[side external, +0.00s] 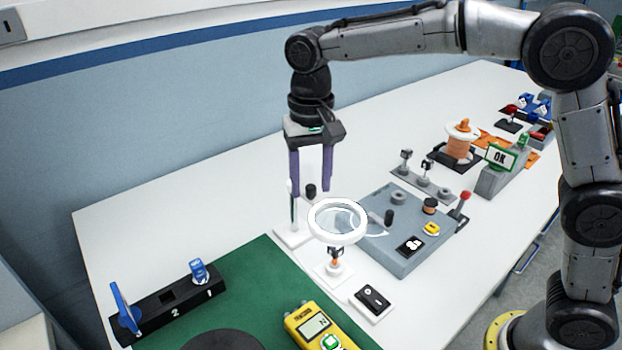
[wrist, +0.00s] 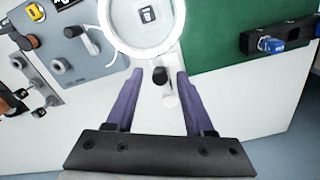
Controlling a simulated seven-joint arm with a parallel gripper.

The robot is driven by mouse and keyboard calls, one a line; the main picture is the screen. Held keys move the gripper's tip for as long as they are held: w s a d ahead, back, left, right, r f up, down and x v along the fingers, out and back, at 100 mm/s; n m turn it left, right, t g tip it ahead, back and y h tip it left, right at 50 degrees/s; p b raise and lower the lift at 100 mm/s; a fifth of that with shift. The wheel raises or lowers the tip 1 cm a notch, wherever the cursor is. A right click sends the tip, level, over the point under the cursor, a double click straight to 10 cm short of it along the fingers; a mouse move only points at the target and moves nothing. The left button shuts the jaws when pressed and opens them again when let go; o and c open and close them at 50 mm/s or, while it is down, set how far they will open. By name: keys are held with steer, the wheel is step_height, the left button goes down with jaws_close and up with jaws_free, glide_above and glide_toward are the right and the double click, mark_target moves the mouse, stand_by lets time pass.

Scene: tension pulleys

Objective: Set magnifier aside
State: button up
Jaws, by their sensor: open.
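The magnifier (side external: 337,220) has a white ring around a clear lens. In the side external view its ring overlaps the near left corner of the grey pulley board. In the wrist view the magnifier ring (wrist: 141,52) is at the top centre, with a dark knob (wrist: 160,76) below it. My gripper (side external: 311,193) points down above the table, left of the ring and near the white upright post (side external: 293,210). In the wrist view the purple fingers of my gripper (wrist: 157,78) are apart, with the knob between their tips. I cannot tell whether they touch it.
The grey pulley board (side external: 405,262) stands right of the magnifier. A green mat (side external: 255,262) with a yellow meter (side external: 318,328) and a black numbered holder (side external: 172,303) lies in front. An orange spool (side external: 460,146) and an OK display (side external: 501,157) stand farther right. The table left of my gripper is clear.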

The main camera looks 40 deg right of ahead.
jaws_close()
stand_by(1.4)
